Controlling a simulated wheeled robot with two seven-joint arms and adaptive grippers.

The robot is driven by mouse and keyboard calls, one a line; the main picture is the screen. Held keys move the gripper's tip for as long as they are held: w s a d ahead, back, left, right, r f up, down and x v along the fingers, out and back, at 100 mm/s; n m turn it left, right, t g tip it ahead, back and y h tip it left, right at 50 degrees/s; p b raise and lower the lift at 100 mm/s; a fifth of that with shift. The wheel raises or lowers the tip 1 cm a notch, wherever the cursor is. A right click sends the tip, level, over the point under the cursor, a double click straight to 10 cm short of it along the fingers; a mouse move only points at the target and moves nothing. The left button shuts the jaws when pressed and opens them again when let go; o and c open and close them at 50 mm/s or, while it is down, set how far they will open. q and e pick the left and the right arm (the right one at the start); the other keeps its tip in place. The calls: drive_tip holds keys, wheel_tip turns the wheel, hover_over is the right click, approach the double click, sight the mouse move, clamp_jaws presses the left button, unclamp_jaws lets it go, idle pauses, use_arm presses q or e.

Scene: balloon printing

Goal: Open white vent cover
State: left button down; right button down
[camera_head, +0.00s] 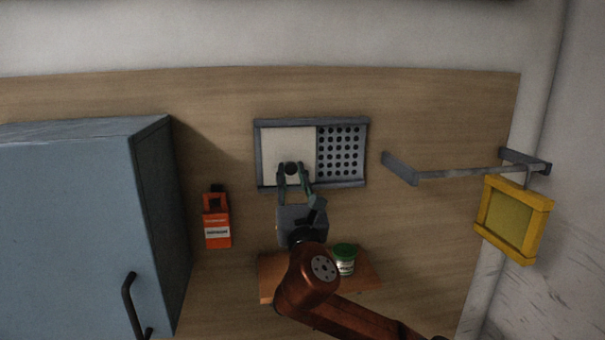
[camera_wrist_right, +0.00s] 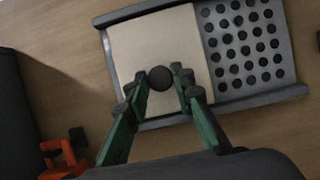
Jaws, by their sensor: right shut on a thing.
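The white vent cover (camera_head: 285,145) is a flat pale panel with a round black knob (camera_head: 291,168). It sits in a grey frame (camera_head: 262,123) on the wood wall and covers the left part. The right part shows a perforated dark grid (camera_head: 341,150). My right gripper (camera_head: 293,174) is at the knob, its green fingers on either side of it. In the right wrist view the cover (camera_wrist_right: 157,50) and the knob (camera_wrist_right: 160,78) show between the fingertips of the gripper (camera_wrist_right: 158,88), which is shut on the knob. My left gripper is not in view.
A blue cabinet (camera_head: 70,220) with a dark handle stands at the left. An orange bottle-like item (camera_head: 217,222) is by the wall. A wooden shelf (camera_head: 268,280) holds a green-lidded jar (camera_head: 344,260). A grey bracket (camera_head: 455,174) and a yellow frame (camera_head: 543,222) are at the right.

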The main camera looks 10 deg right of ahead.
drive_tip(key=c, duration=1.7)
unclamp_jaws()
drive_tip(key=shift+s, duration=0.1)
drive_tip(key=v, duration=1.2)
drive_tip(key=shift+d+f, duration=0.1)
drive_tip(key=shift+d, duration=0.05)
